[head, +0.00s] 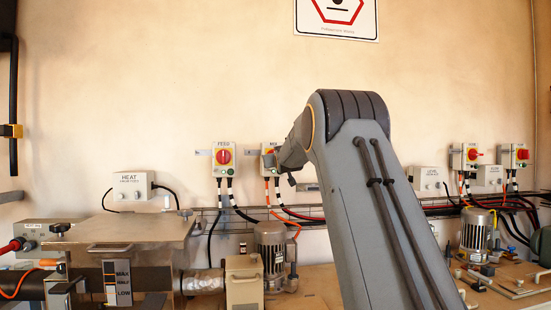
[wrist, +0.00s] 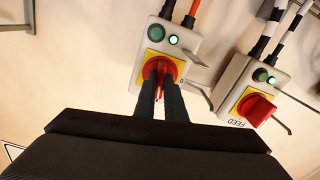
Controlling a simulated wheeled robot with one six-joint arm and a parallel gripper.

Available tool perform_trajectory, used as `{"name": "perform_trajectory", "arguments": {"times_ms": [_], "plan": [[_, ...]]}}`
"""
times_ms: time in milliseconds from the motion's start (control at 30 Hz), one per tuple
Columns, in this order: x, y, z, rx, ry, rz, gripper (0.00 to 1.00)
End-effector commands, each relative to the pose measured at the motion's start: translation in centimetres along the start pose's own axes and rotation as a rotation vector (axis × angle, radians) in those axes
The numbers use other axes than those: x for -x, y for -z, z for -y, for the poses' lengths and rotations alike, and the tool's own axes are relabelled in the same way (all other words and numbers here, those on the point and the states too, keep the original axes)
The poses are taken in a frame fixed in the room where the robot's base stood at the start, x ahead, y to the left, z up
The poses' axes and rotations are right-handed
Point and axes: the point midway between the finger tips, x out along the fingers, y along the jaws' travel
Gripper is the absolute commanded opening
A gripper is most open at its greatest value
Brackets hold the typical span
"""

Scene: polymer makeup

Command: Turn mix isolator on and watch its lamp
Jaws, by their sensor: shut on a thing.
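The mix isolator (wrist: 150,55) is a pale box with a yellow plate and a red rotary knob (wrist: 153,66). My gripper (wrist: 160,88) is shut on that knob, with one dark finger on each side of its handle. The handle points roughly along the fingers and is partly hidden by them. Above the knob are a dark green round part (wrist: 155,33) and a pale, bright, green-rimmed lamp (wrist: 173,39) that looks lit. In the head view the mix isolator (head: 266,161) is largely hidden behind my arm, and its lamp cannot be made out.
The FEED isolator (wrist: 253,98) stands close by on the right in the wrist view, with a red knob and a similar bright lamp. In the head view a HEAT box (head: 131,186) is on the left. Cables, a motor (head: 271,248) and a tank (head: 118,230) lie below.

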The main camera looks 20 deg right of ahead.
Motion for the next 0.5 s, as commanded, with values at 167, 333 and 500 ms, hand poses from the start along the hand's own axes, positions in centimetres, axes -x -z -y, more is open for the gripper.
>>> {"name": "perform_trajectory", "arguments": {"times_ms": [167,333,500], "plan": [[0.00,-0.16,0.01,-0.104,0.000,0.003,0.00],[-0.01,-0.17,0.03,-0.168,0.000,0.003,0.00],[-0.01,-0.19,0.04,-0.201,0.000,0.003,0.00]]}}
